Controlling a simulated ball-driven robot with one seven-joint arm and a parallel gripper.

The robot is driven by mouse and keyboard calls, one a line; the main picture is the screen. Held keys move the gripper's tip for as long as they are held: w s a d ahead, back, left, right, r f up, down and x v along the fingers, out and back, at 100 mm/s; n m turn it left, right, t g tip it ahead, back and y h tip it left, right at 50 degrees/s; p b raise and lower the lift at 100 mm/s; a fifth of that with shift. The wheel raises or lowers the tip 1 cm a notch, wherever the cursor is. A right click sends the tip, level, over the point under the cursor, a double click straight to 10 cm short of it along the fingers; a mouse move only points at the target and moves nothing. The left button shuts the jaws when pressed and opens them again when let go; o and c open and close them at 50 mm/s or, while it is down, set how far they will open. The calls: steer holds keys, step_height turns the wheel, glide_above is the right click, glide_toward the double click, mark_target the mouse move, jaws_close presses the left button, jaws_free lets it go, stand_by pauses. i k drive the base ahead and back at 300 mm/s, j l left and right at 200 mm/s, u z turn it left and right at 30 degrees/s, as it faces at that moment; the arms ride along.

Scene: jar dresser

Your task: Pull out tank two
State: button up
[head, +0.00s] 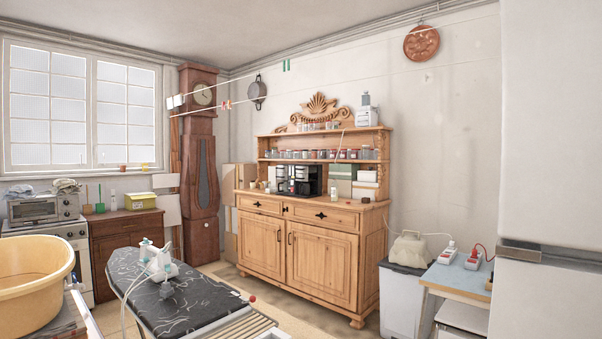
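A black and silver double coffee machine (299,179) stands on the counter of the wooden dresser (322,253), left of the middle of the counter. It has two similar halves side by side. It is small in this view, and I cannot make out a separate tank or any number on it. The back of the machine is hidden. My gripper is not in view.
An ironing board (190,300) with a white iron (157,262) stands in front of the dresser. A yellow tub (35,265) is at the left. A white bin (402,295) and a blue-topped table (458,279) stand at the right.

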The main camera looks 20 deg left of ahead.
mark_target(305, 169)
steer(key=i+j+u, duration=0.3)
steer(key=i, duration=0.15)
steer(key=i+u, duration=0.3)
steer(key=i, duration=0.15)
steer(key=i+j, duration=0.1)
steer(key=i, duration=0.45)
steer(key=i+j, duration=0.15)
steer(key=i, duration=0.45)
steer(key=i+j+z, duration=0.1)
steer(key=i, duration=0.45)
steer(key=i+z, duration=0.45)
steer(key=i, duration=1.35)
steer(key=i+j, duration=0.25)
steer(key=i, duration=0.25)
steer(key=i+j+z, duration=0.1)
steer(key=i, duration=0.4)
steer(key=i+j, duration=0.35)
steer(key=i+z, duration=0.05)
steer(key=i, duration=0.05)
